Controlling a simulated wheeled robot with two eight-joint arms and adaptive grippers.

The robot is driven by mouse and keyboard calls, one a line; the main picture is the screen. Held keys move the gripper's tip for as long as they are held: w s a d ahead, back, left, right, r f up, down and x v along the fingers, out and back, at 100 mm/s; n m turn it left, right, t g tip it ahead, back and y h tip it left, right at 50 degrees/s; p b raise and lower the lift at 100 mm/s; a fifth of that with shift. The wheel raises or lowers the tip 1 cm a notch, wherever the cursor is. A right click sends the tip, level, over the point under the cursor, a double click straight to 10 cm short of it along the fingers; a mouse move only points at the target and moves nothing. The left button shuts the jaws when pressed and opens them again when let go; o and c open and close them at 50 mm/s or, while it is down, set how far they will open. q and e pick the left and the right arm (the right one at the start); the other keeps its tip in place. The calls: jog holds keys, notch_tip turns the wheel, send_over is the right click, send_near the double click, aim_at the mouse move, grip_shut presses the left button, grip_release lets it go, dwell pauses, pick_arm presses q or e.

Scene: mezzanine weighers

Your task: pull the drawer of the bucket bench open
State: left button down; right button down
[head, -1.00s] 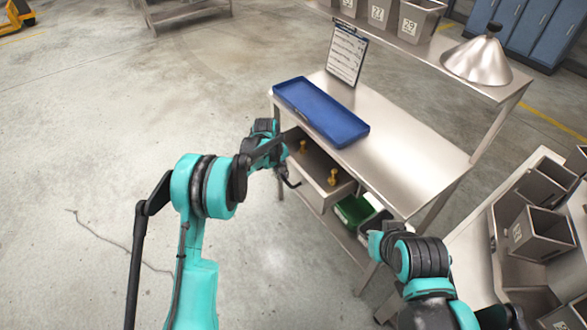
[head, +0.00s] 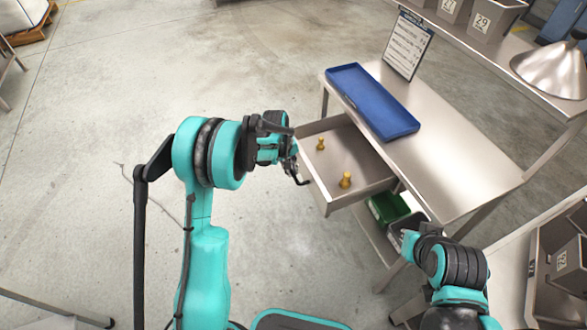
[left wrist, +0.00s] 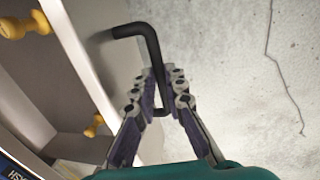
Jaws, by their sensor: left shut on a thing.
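The bucket bench (head: 455,150) is a steel table right of centre in the head view. Its drawer (head: 355,165) stands pulled out toward the left, with two yellow knobbed pieces inside. My left gripper (head: 292,170) is at the drawer's front. In the left wrist view my left gripper (left wrist: 162,98) is shut on the drawer's black bar handle (left wrist: 152,45), with the fingers on either side of the bar. The yellow pieces (left wrist: 22,27) also show there. Part of my right arm shows at lower right in the head view, but its jaws do not show.
A blue tray (head: 372,102) and an upright clipboard (head: 408,45) are on the bench top. Green and grey bins (head: 388,208) sit below, beside the drawer. Grey bins and a metal cone (head: 553,70) stand on the upper shelf. The floor left of the drawer is clear.

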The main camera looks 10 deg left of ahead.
pick_arm(q)
jog(key=c, duration=1.6)
grip_release()
jog(key=shift+o, duration=0.2)
notch_tip(320, 180, up, 12)
jog(key=s+a, duration=0.1)
jog(key=a, duration=0.1)
jog(key=shift+s, duration=0.2)
jog(key=shift+f, duration=0.1)
jog(key=s+r+m+t+y, duration=0.1)
jog(key=s+r+m+t, duration=0.1)
jog(key=s+r, duration=0.4)
jog(key=s+r+m+t, duration=0.15)
jog(key=s+r, duration=0.25)
jog(key=s, duration=0.4)
jog(key=s+f+m+t, duration=0.2)
jog(key=s+m, duration=0.1)
jog(key=s, duration=0.9)
jog(key=shift+s+d+m+y, duration=0.15)
jog(key=shift+m+y, duration=0.2)
jog(key=shift+y, duration=0.05)
